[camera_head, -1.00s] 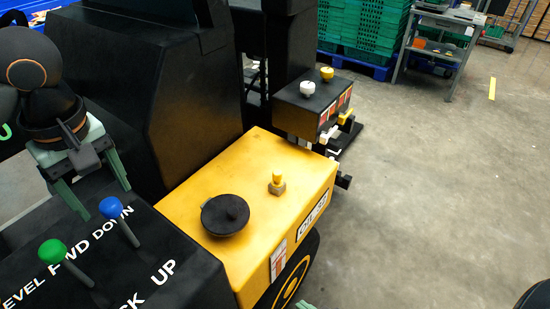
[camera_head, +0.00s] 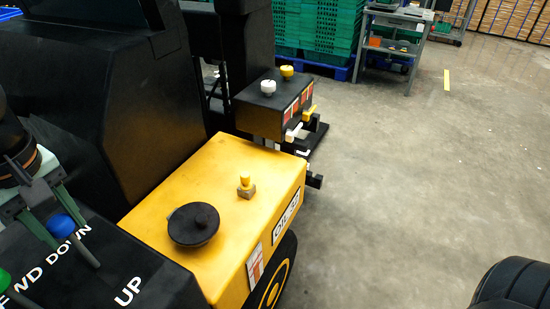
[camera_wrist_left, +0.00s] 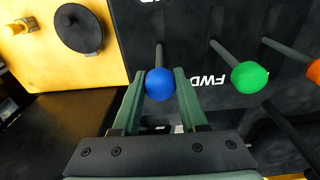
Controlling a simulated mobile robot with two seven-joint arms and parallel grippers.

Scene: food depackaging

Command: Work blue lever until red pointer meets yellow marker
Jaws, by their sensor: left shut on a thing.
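The blue lever (camera_head: 79,240) has a round blue knob on a grey rod and rises from a black panel with white lettering. Its knob (camera_wrist_left: 160,84) shows in the left wrist view between the fingertips. My left gripper (camera_head: 57,226) is shut on the blue lever, one finger on each side of the knob. I cannot make out a red pointer or a yellow marker in either view. My right gripper is not in view.
A green-knobbed lever (camera_wrist_left: 249,77) and an orange-knobbed one (camera_wrist_left: 314,71) stand beside the blue lever. A yellow housing (camera_head: 225,175) carries a black cap (camera_head: 193,224) and a bolt (camera_head: 246,187). Open floor (camera_head: 390,180) lies to the right.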

